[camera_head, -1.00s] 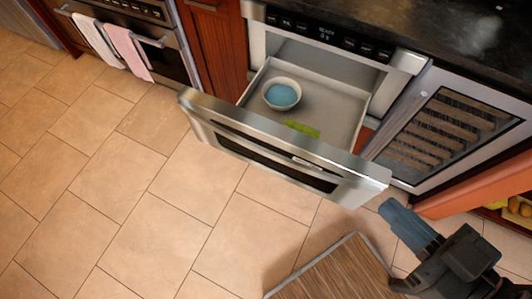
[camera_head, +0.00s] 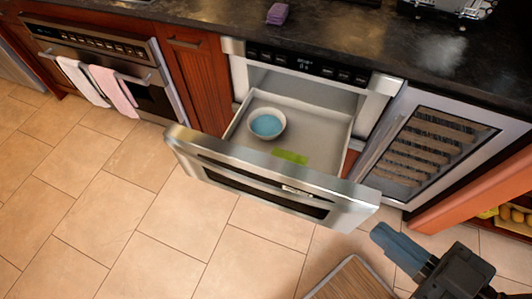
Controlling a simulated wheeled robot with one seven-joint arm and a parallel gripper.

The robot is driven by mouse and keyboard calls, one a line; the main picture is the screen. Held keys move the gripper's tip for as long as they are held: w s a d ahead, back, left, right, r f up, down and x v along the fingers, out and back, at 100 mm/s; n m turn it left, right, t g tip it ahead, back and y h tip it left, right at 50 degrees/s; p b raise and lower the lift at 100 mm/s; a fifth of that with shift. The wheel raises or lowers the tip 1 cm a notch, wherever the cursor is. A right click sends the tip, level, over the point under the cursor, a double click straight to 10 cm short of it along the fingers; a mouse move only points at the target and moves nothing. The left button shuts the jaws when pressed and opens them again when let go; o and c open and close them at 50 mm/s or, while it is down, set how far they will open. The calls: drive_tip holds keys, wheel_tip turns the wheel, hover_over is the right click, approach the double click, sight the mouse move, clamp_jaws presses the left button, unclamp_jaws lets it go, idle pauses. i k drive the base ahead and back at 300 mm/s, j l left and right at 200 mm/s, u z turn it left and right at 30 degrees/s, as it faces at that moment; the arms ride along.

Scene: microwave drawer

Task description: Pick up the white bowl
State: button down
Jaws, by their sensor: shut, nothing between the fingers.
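The white bowl (camera_head: 266,124), with a blue inside, sits upright in the open microwave drawer (camera_head: 322,128), toward its left side. My gripper (camera_head: 380,236) is at the lower right, outside the drawer and in front of its right end. It is shut and empty, with its bluish fingers pointing up and left. It is well apart from the bowl.
The drawer's steel front panel (camera_head: 270,184) stands out over the tiled floor. A green item (camera_head: 290,157) lies in the drawer near the front. A glass-door rack (camera_head: 432,142) is at right. A purple item (camera_head: 278,13) rests on the dark counter (camera_head: 350,30). The floor at left is clear.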

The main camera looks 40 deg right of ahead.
sight(267, 123)
drive_tip(key=i+l+z, duration=0.1)
drive_tip(key=z, duration=0.3)
drive_tip(key=i+l+z, duration=0.1)
drive_tip(key=l+z, duration=0.15)
drive_tip(key=z, duration=0.15)
drive_tip(key=i+l+z, duration=0.1)
drive_tip(key=z, duration=0.3)
